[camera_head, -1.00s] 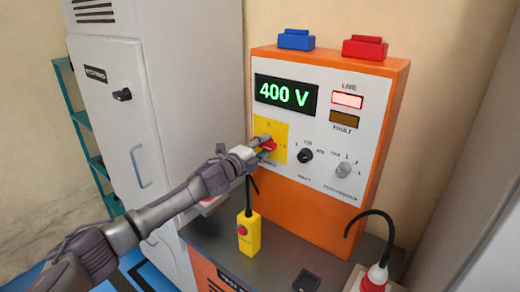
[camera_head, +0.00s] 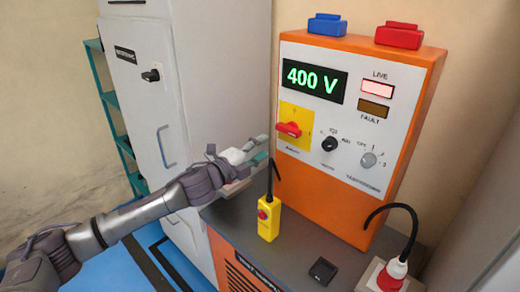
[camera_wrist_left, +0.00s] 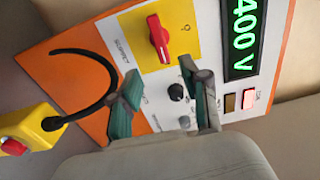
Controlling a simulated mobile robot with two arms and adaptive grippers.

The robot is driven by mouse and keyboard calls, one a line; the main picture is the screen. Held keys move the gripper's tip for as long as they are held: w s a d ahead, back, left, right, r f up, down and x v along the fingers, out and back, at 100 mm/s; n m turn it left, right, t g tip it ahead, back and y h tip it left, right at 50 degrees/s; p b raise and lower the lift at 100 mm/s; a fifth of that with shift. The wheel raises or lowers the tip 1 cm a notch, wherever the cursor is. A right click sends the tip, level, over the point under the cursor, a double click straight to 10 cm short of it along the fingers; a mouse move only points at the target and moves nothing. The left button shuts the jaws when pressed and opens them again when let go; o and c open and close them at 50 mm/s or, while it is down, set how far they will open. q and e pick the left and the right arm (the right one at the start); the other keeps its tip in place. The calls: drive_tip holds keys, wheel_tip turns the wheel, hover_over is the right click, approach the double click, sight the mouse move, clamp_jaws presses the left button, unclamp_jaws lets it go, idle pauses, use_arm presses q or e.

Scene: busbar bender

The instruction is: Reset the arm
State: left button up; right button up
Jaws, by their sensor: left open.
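My left gripper (camera_head: 258,152) is open and empty, in front of and apart from the orange test cabinet (camera_head: 310,195). In the left wrist view its two green-tipped fingers (camera_wrist_left: 158,95) stand apart with nothing between them. The red rotary switch (camera_head: 289,129) sits on a yellow plate (camera_head: 296,115) on the white front panel. It also shows in the left wrist view (camera_wrist_left: 159,38), beyond the fingertips and not touched. The display (camera_head: 312,80) reads 400 V, and the LIVE lamp (camera_head: 377,88) looks lit pale pink. The FAULT lamp (camera_head: 373,107) is dark amber. My right gripper is not in view.
A yellow pendant with a red button (camera_head: 268,218) stands on the dark bench top (camera_head: 290,262) below my gripper. A red plug (camera_head: 392,274) with a black cable is at the front right. Black and grey knobs sit on the panel. A grey locker (camera_head: 200,100) stands left.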

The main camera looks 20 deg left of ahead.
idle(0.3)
use_arm(q)
drive_tip(key=s+d+f+n+g+y, duration=0.2)
drive_tip(key=s+d+f+n, duration=0.25)
drive_tip(key=s+f, duration=0.2)
drive_tip(key=s+d+f+n+g+y, duration=0.25)
drive_tip(key=s+f+n, duration=0.25)
drive_tip(key=f, duration=0.3)
drive_tip(key=s+f+n+g+y, duration=0.1)
drive_tip(key=s+f+n+g, duration=0.25)
drive_tip(key=s, duration=0.65)
drive_tip(key=s+a+f+n+g, duration=0.1)
drive_tip(key=s+f+n+g, duration=0.25)
drive_tip(key=s, duration=0.55)
drive_tip(key=s+f+n+g+y, duration=0.15)
drive_tip(key=s+f+n, duration=0.25)
drive_tip(key=s, duration=0.6)
wheel_tip(320, 180, down, 27)
drive_tip(key=g+h, duration=0.1)
drive_tip(key=g, duration=0.1)
drive_tip(key=s+a+f+g, duration=0.1)
drive_tip(key=s+a+f, duration=0.2)
drive_tip(key=s+f, duration=1.2)
drive_tip(key=shift+s+f+m, duration=0.25)
drive_tip(key=shift+s+m, duration=0.1)
drive_tip(key=shift+s, duration=0.8)
